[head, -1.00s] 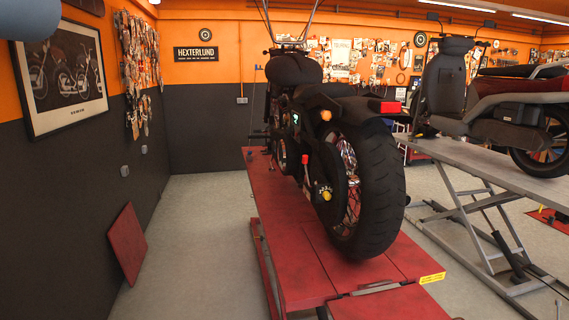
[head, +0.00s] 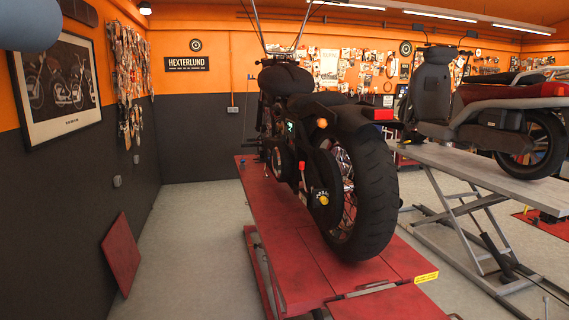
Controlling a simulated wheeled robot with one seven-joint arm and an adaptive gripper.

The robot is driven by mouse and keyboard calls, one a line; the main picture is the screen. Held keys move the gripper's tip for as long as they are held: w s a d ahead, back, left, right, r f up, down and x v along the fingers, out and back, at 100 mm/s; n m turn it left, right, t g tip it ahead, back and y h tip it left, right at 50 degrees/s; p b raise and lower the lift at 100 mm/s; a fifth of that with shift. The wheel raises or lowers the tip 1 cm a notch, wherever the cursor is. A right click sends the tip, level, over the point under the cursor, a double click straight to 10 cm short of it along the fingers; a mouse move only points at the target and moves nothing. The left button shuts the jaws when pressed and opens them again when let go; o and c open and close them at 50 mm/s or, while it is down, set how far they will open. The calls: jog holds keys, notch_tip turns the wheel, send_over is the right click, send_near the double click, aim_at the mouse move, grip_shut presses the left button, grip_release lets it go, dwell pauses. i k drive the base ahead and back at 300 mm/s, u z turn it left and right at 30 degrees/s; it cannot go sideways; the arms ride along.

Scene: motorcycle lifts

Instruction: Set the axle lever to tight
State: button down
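A dark motorcycle (head: 290,80) stands upright on a red lift, its rear wheel (head: 372,200) towards me. On the wheel's left side, a small lever with a red tip (head: 301,166) stands up beside a dark round hub plate with pale marks. A yellow knob (head: 323,199) sits on that plate. Which of these is the axle lever, and its tight or loose setting, I cannot tell at this size. My gripper is not in view.
The red lift deck (head: 290,255) has bare space left of the wheel. Clear floor (head: 195,240) lies between it and the left wall. A red panel (head: 121,253) leans there. A second motorcycle (head: 490,110) stands on a grey lift (head: 470,170) at right.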

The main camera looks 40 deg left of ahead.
aim_at(301, 164)
jog(key=u, duration=1.3)
jog(key=i, duration=0.4)
